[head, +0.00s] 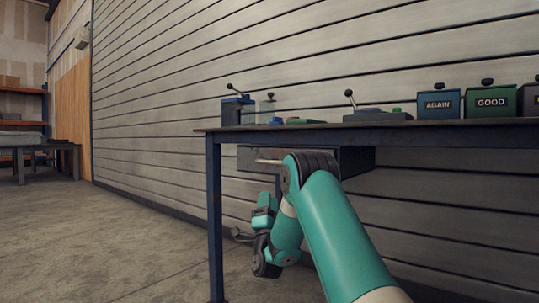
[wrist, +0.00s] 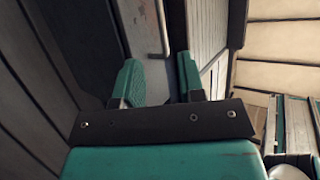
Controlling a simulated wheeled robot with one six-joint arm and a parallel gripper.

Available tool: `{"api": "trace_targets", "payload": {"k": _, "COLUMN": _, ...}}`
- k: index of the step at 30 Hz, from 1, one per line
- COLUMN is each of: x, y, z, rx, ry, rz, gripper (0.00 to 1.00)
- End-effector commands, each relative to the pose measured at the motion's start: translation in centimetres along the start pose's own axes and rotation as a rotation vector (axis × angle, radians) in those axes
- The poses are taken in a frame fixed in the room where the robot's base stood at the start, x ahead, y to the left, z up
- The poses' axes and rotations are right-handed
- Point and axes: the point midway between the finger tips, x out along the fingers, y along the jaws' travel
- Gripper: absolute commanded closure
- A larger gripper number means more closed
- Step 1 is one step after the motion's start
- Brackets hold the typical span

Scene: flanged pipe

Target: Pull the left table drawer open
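The drawer (head: 350,160) hangs under the right-hand table's top in the head view, partly hidden behind my arm. Its pale bar handle (head: 268,161) sticks out at the left of my arm's elbow. The drawer looks shut, though my arm hides much of it. In the wrist view, a light bar handle (wrist: 163,28) stands on a grey front panel (wrist: 137,30), ahead of my fingers. My gripper (wrist: 158,62) has its two teal fingers apart with nothing between them. The handle lies beyond the fingertips, apart from them. In the head view the gripper is small and low, below the handle.
The table (head: 213,220) has dark legs and stands before a slatted wall. On its top are blue and green boxes (head: 490,102) and lever fixtures (head: 375,114). Open floor (head: 120,240) lies to the left. Another bench (head: 40,147) stands at the far left.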

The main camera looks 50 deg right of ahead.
Motion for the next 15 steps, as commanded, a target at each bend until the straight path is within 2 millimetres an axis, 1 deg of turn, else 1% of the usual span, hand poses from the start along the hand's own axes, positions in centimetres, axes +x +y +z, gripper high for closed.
{"api": "trace_targets", "payload": {"k": 1, "x": 1.7, "y": -0.5, "z": -0.3, "rx": -0.001, "ry": 0.001, "rz": -0.001, "gripper": 0.64}}
{"api": "trace_targets", "payload": {"k": 4, "x": 3.5, "y": -0.5, "z": -0.3, "rx": -0.001, "ry": 0.001, "rz": -0.001, "gripper": 0.64}}
{"api": "trace_targets", "payload": {"k": 5, "x": 3.7, "y": -0.1, "z": -0.1, "rx": 0.0, "ry": 0.004, "rz": -0.001, "gripper": 0.64}}
{"api": "trace_targets", "payload": {"k": 8, "x": 5.8, "y": 0.1, "z": -0.1, "rx": -0.001, "ry": 0.005, "rz": -0.005, "gripper": 0.64}}
{"api": "trace_targets", "payload": {"k": 9, "x": 6.9, "y": 0.0, "z": -0.1, "rx": -0.001, "ry": 0.005, "rz": -0.002, "gripper": 0.64}}
{"api": "trace_targets", "payload": {"k": 11, "x": 8.4, "y": -0.1, "z": -0.1, "rx": 0.0, "ry": 0.004, "rz": -0.003, "gripper": 0.64}}
{"api": "trace_targets", "payload": {"k": 12, "x": 9.5, "y": -0.2, "z": -0.2, "rx": 0.0, "ry": 0.003, "rz": -0.003, "gripper": 0.64}}
{"api": "trace_targets", "payload": {"k": 15, "x": 11.9, "y": -0.3, "z": -0.3, "rx": 0.0, "ry": 0.001, "rz": -0.002, "gripper": 0.64}}
